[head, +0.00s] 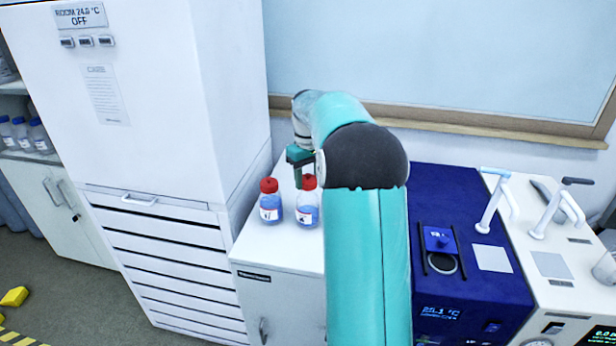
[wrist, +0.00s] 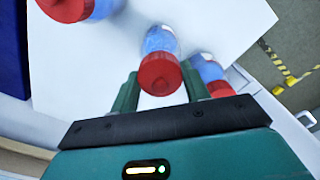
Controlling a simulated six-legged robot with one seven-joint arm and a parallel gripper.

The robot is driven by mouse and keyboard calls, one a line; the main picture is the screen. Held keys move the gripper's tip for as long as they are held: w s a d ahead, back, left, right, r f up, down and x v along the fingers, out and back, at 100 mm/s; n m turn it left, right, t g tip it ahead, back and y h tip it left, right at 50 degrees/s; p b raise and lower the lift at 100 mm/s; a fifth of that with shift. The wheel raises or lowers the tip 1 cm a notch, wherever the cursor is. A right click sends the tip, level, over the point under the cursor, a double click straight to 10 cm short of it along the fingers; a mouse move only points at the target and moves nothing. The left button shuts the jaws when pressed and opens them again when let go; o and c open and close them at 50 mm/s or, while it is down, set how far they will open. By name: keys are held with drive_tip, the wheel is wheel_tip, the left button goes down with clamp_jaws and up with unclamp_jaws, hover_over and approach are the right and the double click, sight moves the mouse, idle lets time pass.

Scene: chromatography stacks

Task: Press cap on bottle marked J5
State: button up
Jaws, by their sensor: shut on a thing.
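Two blue bottles with red caps stand on the white cabinet in the head view, a left bottle (head: 270,208) and a right bottle (head: 307,212). The left label looks like K and a digit; the right one is too small to read. The wrist view has three: a middle bottle (wrist: 160,40), one at the right (wrist: 209,68) and one at the upper left (wrist: 104,8). My gripper (wrist: 162,84) is shut on the red cap (wrist: 158,75) of the middle bottle, a finger on each side. The cap is at that bottle's mouth; I cannot tell how firmly it sits. In the head view my arm hides much of the cabinet top.
The right-hand bottle stands close beside one finger. A blue device (head: 445,185) and a white device (head: 530,195) adjoin the cabinet on the right. A tall white unit (head: 150,120) rises at the left. A window ledge (head: 450,118) runs behind.

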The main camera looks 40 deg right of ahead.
drive_tip(key=o, duration=1.5)
drive_tip(key=shift+r, duration=0.1)
drive_tip(key=shift+r, duration=3.4)
clamp_jaws()
drive_tip(key=shift+f, duration=0.1)
